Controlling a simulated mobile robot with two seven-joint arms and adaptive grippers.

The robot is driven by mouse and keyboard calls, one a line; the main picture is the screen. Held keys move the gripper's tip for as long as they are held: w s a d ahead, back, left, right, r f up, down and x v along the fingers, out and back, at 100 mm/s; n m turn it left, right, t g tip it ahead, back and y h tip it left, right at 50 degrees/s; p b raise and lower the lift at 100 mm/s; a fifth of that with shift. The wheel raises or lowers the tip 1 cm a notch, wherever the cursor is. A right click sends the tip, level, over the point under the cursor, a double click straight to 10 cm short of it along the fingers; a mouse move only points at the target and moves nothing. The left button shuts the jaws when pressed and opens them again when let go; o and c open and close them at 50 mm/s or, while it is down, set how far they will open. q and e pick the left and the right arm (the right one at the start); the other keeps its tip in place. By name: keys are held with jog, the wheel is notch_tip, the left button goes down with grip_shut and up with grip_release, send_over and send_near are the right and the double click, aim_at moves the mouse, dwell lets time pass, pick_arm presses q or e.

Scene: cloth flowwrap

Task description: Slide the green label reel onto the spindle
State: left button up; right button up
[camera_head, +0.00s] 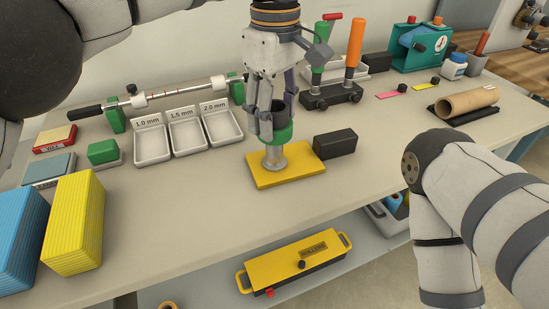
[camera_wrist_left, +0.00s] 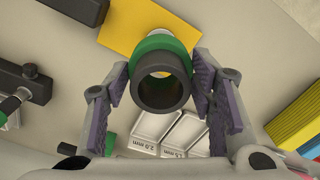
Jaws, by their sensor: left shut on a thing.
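The green label reel (camera_head: 284,134) is a green ring around a dark hollow core; it also shows in the left wrist view (camera_wrist_left: 156,45). My left gripper (camera_head: 267,125) points down and is shut on the reel, with a finger on either side. The grey spindle (camera_head: 274,160) stands upright on a yellow plate (camera_head: 308,168). The reel is directly above the visible lower part of the spindle. The reel and fingers hide the spindle's top, so I cannot tell whether the reel is around it. My right gripper is out of view; only my right arm shows.
A black block (camera_head: 335,144) stands close right of the plate. White size-marked trays (camera_head: 186,145) lie to the left, with a green block (camera_head: 103,152) beyond. Yellow (camera_head: 76,225) and blue stacks stand at front left. The bench in front of the plate is clear.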

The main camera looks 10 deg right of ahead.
aim_at(275, 142)
pick_arm(q)
jog(key=shift+f, duration=3.15)
jog(key=o, duration=1.2)
notch_tip(275, 142, up, 12)
